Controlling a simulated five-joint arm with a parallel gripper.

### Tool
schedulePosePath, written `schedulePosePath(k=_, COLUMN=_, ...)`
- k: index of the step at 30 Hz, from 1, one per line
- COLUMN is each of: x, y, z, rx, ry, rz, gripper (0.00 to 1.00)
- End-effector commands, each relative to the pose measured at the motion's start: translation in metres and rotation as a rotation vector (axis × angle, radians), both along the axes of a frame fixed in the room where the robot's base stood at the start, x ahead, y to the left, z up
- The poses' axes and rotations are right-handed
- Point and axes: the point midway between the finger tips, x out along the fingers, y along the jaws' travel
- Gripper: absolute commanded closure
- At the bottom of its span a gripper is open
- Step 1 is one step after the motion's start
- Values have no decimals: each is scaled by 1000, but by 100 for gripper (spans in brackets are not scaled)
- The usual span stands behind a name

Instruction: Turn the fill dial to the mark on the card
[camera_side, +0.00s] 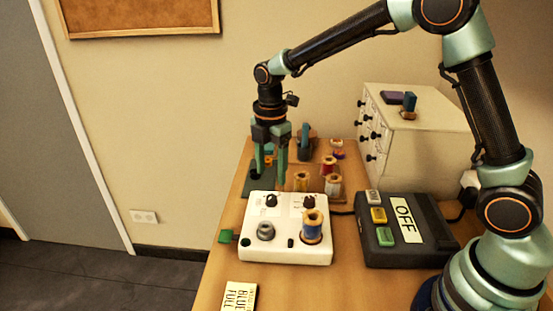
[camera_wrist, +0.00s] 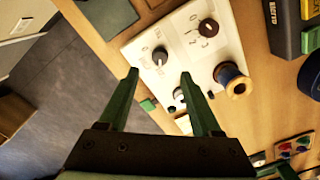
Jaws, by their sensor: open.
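A white box (camera_side: 290,253) stands on the table with two dark dials at its back: a left dial (camera_side: 271,200) and a right dial (camera_side: 309,202). In the wrist view the left dial (camera_wrist: 160,57) has a pale pointer line and tiny labels; the right dial (camera_wrist: 208,28) is brown with numbers around it. I cannot read which one is the fill dial. A card (camera_side: 240,296) at the front reads "BLUE FULL", with smaller print unclear. My gripper (camera_side: 269,178) is open and empty, pointing down above the back left of the box, apart from both dials.
A grey knob (camera_side: 266,231) and a blue spool (camera_side: 312,226) stand on the box front. A green tab (camera_side: 228,236) sticks out left. A dark box (camera_side: 410,242) with an "OFF" label stands right. Several spools (camera_side: 329,166) and a drawer cabinet (camera_side: 415,130) stand behind.

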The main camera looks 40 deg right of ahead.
Motion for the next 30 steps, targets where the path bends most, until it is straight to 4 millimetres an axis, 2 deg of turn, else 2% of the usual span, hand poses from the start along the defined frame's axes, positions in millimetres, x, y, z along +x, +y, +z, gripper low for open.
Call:
schedulePosePath(k=3, x=1, y=0, z=23, rx=1, ry=-4, rz=0, gripper=35)
schedulePosePath(k=9, x=0, y=0, z=45, rx=0, ry=-2, rz=1, gripper=35)
schedulePosePath(k=23, x=-1, y=-1, z=51, rx=1, ry=-4, rz=-10, gripper=35)
schedulePosePath(k=26, x=-6, y=-5, z=60, rx=5, ry=-25, rz=-76, gripper=35)
schedulePosePath(k=30, x=-24, y=-16, z=84, rx=24, ry=-86, rz=-286, gripper=35)
